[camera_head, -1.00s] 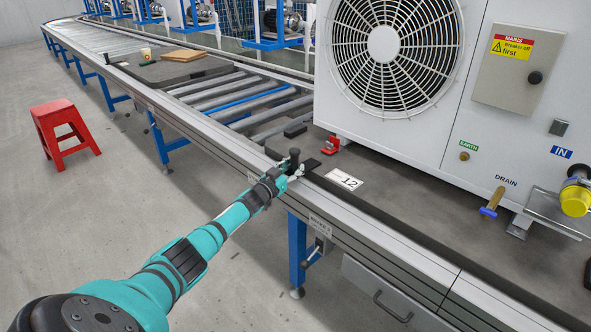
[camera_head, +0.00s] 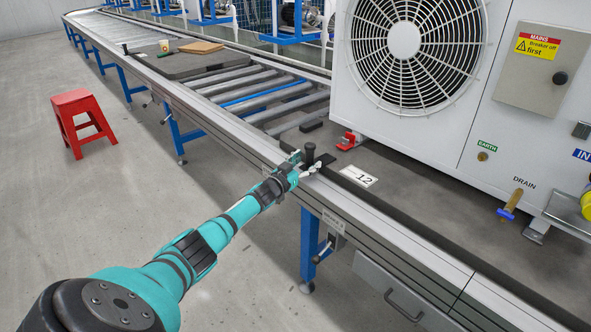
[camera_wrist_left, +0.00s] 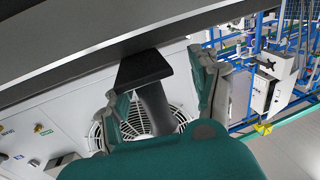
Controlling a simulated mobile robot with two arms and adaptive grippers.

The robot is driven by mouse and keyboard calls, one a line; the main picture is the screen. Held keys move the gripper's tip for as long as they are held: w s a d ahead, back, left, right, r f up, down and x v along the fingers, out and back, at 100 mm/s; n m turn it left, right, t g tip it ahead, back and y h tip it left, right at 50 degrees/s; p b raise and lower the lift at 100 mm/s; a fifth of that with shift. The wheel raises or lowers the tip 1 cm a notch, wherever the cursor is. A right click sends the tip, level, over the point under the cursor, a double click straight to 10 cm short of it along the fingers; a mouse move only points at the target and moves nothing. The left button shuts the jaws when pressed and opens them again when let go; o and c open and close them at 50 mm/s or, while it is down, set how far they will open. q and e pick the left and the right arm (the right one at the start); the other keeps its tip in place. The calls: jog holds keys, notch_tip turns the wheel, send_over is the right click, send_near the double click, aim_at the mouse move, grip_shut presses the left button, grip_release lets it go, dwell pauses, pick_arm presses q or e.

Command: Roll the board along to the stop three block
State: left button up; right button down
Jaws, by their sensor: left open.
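A dark grey board (camera_head: 420,205) lies on the roller line and carries the big white fan unit (camera_head: 450,110). A black upright handle (camera_head: 310,152) stands at its near left corner; it also shows in the left wrist view (camera_wrist_left: 152,100), with a flat black plate at its end. My left gripper (camera_head: 302,166) is open at the handle. In the left wrist view the handle lies between its two spread fingers (camera_wrist_left: 158,98), with gaps visible on both sides. I cannot make out which part is the stop three block. My right gripper is not in view.
Bare rollers (camera_head: 262,94) lie left of the board. Further along is another dark board (camera_head: 175,65) with a brown panel (camera_head: 201,47) and a cup (camera_head: 164,45). A red stool (camera_head: 80,120) stands on open floor.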

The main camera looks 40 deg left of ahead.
pick_arm(q)
jog(key=s, duration=1.2)
jog(key=shift+d, duration=0.2)
